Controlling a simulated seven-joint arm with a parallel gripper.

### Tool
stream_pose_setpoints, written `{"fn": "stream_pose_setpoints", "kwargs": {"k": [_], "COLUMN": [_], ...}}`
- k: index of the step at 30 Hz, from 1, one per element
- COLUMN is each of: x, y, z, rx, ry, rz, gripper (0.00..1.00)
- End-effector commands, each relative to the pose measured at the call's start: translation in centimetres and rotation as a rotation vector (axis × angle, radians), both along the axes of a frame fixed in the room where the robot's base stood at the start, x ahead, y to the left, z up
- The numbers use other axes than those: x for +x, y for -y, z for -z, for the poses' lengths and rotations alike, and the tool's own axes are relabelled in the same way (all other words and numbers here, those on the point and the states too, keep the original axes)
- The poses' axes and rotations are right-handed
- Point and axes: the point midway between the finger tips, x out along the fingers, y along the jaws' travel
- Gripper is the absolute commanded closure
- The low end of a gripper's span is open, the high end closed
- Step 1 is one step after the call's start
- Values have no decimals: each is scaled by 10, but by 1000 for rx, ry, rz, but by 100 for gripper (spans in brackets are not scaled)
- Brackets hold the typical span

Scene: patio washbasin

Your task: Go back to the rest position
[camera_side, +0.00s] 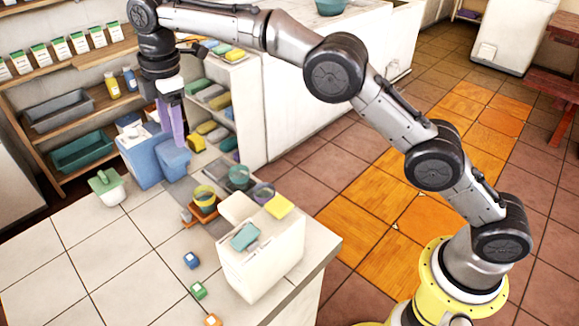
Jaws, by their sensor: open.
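My gripper (171,122) is at the upper left of the side view, at the end of my raised arm. Its purple fingers point down above a blue box (174,158) at the back of the tiled counter. It is open, and I see nothing held between the fingers. The gap between the fingers is hard to make out from this angle. Whether the fingertips touch the blue box cannot be told.
A white box (262,262) with a teal item on top stands at the counter's right edge. Stacked cups (205,198), a green-lidded white pot (107,186) and small cubes (198,290) are on the tiled counter (95,262). Shelves (75,60) stand behind. The left counter is mostly clear.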

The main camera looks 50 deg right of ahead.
Motion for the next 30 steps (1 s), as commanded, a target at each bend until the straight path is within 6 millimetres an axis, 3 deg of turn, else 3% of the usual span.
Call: {"fn": "stream_pose_setpoints", "kwargs": {"k": [1, 6, 9, 15, 23, 30], "x": [-5, -35, -59, -119, -210, -298], "y": [18, 68, 96, 146, 197, 229], "z": [-33, -103, -134, -177, -190, -160], "rx": [14, 39, 55, 92, 151, 224], "ry": [34, 96, 131, 195, 265, 317], "rz": [24, 98, 159, 313, 556, 818], "gripper": [43, 43, 43, 43, 43, 43]}}
